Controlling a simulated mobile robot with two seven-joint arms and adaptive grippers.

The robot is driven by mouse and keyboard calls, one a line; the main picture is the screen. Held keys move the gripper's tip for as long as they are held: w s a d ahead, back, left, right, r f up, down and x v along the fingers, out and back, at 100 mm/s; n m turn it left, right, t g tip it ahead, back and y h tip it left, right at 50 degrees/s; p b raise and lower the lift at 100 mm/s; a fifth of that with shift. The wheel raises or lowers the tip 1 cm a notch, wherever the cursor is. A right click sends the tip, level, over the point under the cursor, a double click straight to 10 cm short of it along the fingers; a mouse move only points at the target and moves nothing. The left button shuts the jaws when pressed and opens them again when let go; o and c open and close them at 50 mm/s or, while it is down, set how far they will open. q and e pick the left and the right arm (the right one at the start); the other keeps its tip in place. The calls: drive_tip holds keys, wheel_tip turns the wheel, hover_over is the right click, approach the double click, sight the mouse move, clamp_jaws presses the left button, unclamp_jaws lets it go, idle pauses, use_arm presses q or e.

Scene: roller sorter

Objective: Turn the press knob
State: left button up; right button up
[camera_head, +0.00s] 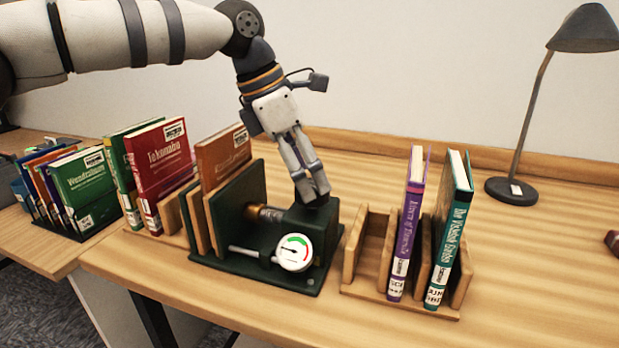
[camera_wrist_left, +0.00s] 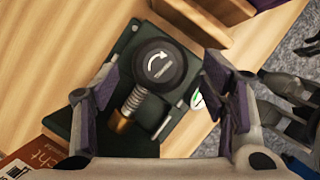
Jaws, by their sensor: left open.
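The dark green book press (camera_head: 232,258) stands on the desk with an orange-brown book (camera_head: 224,157) at its left side. Its black round press knob (camera_wrist_left: 160,65), marked with a white curved arrow, shows in the left wrist view at the end of a screw (camera_wrist_left: 133,104). A dial gauge (camera_head: 294,252) with a green and red band is on the front of the press. My left gripper (camera_head: 316,197) is open and points down at the press's right end. In the left wrist view the fingers (camera_wrist_left: 172,92) are apart, one on each side of the knob; contact cannot be told.
A wooden rack (camera_head: 375,292) with a purple book (camera_head: 407,222) and a teal book (camera_head: 450,230) stands close to the right of the press. Red and green books (camera_head: 160,165) stand to the left. A lamp (camera_head: 512,188) is at the back right.

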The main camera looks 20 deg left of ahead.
use_arm(q)
drive_tip(key=shift+x, duration=0.95)
drive_tip(key=c, duration=1.1)
drive_tip(key=shift+w+f+m+g+h+b, duration=0.1)
drive_tip(key=shift+m+g+h+b, duration=0.15)
drive_tip(key=shift+m, duration=0.35)
drive_tip(key=shift+w+f+m+g+h+b, duration=0.1)
drive_tip(key=shift+m+g+h+b, duration=0.1)
drive_tip(key=shift+m, duration=0.4)
drive_tip(key=m+g, duration=0.1)
drive_tip(key=m, duration=0.1)
drive_tip(key=shift+m+b, duration=0.3)
drive_tip(key=shift+b, duration=0.1)
drive_tip(key=m+g, duration=0.1)
drive_tip(key=m, duration=0.1)
drive_tip(key=m+g+b, duration=0.1)
drive_tip(key=m, duration=0.2)
drive_tip(key=shift+r+m, duration=0.15)
drive_tip(key=shift+m, duration=0.15)
use_arm(e)
drive_tip(key=shift+g, duration=0.7)
drive_tip(key=s+f, duration=0.3)
drive_tip(key=f, duration=0.1)
drive_tip(key=shift+s, duration=0.4)
use_arm(q)
drive_tip(key=shift+y, duration=0.25)
